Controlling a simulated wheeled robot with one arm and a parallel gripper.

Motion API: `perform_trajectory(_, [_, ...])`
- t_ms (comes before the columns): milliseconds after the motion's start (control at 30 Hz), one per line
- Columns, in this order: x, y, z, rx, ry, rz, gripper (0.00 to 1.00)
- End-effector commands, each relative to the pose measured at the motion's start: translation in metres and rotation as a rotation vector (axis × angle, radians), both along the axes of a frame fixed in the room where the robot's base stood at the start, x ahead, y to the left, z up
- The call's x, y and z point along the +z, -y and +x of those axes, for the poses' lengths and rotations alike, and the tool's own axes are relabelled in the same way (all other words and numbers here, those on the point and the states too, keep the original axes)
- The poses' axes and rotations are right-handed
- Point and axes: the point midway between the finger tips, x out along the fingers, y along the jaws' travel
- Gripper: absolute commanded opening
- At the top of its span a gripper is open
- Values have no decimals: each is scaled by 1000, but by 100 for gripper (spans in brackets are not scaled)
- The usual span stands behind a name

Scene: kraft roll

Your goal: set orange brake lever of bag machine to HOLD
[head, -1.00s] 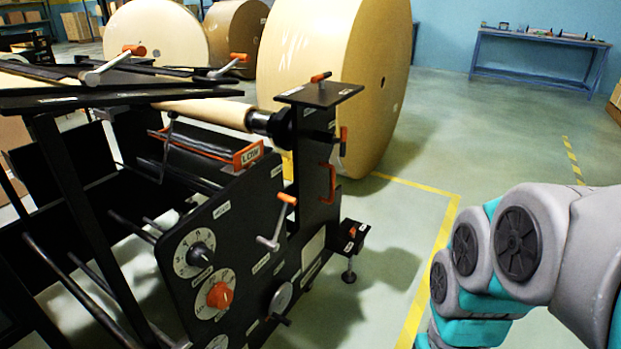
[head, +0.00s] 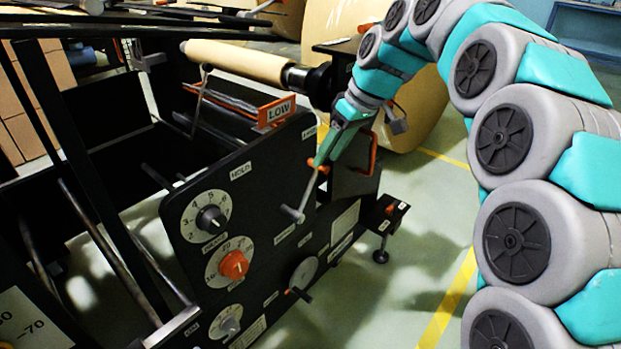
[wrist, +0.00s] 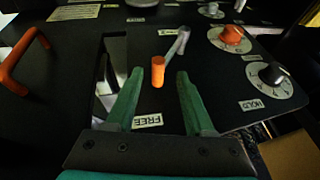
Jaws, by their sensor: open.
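The brake lever has a grey arm (head: 296,205) and an orange grip (wrist: 158,72). It is on the bag machine's black side panel (head: 262,205). In the wrist view the lever points from its pivot toward the FREE label (wrist: 147,121). The HOLD label (wrist: 252,105) is off to the right there, and left of the lever in the head view (head: 240,171). My gripper (wrist: 160,73) is open. The orange grip shows between its two green fingertips; whether they touch it I cannot tell. In the head view my gripper (head: 322,161) partly covers the grip.
Several dials are on the panel, including an orange knob (head: 233,264) and a black knob (head: 211,219). An orange D-handle (wrist: 22,55) stands close to my gripper on the left in the wrist view. A LOW sign (head: 278,112) and a paper roll (head: 235,62) are above.

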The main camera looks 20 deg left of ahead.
Motion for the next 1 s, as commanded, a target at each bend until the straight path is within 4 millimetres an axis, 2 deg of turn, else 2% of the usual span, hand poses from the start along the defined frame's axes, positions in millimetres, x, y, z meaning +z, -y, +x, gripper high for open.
perform_trajectory(100, [-1,-10,7,24,12,10,53])
perform_trajectory(267, [-6,-15,8,31,16,13,53])
perform_trajectory(367, [-14,-18,8,31,15,13,53])
perform_trajectory(733, [-63,-40,6,30,13,11,53])
perform_trajectory(1000, [-72,-44,6,29,15,12,53])
